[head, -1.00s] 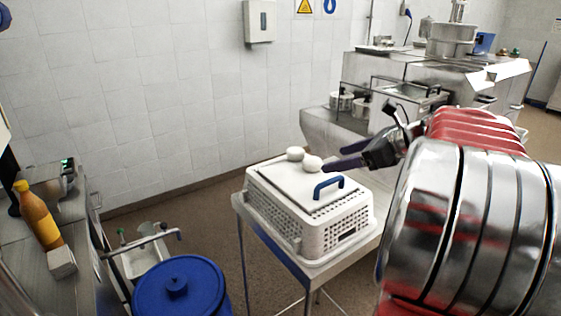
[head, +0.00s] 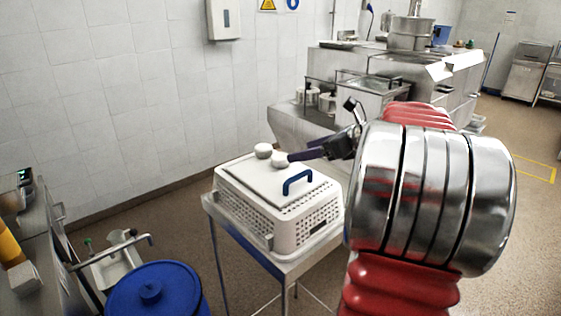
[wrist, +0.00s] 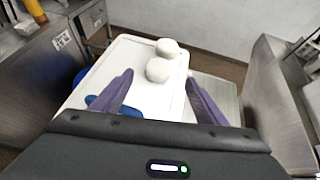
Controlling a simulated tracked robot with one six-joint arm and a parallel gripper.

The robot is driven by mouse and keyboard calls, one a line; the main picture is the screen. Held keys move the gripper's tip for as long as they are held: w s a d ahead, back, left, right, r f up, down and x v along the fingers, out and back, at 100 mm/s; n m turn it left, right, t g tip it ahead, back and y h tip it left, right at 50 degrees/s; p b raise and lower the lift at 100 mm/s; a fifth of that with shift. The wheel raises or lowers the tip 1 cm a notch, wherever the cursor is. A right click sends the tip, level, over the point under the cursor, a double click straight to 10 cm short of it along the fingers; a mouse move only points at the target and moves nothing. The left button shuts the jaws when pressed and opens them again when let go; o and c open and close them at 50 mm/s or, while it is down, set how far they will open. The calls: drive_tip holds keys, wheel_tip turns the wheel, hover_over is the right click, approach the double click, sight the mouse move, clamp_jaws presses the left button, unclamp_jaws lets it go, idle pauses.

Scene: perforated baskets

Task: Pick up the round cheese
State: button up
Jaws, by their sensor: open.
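Two small white round cheeses sit on the lid of an upturned-looking white perforated basket (head: 300,222). In the head view one cheese (head: 263,150) is at the back left and the other (head: 280,160) is nearer my gripper (head: 308,155). In the wrist view the near cheese (wrist: 159,70) and the far cheese (wrist: 167,48) appear close together, the near one partly covering the far one. My gripper (wrist: 157,92) is open, its purple fingers spread to either side of the near cheese's line, with the cheeses beyond the tips. Nothing is held.
A blue handle (head: 298,182) stands up from the lid's front. The basket rests on a metal table (head: 262,250). A blue lidded bin (head: 155,292) stands at lower left. A steel cooking counter (head: 290,130) is behind.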

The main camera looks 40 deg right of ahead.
sight(283, 156)
drive_tip(key=shift+x, duration=1.7)
drive_tip(key=shift+x, duration=2.6)
drive_tip(key=shift+s+f, duration=0.1)
drive_tip(key=shift+c, duration=0.5)
drive_tip(key=c, duration=1.1)
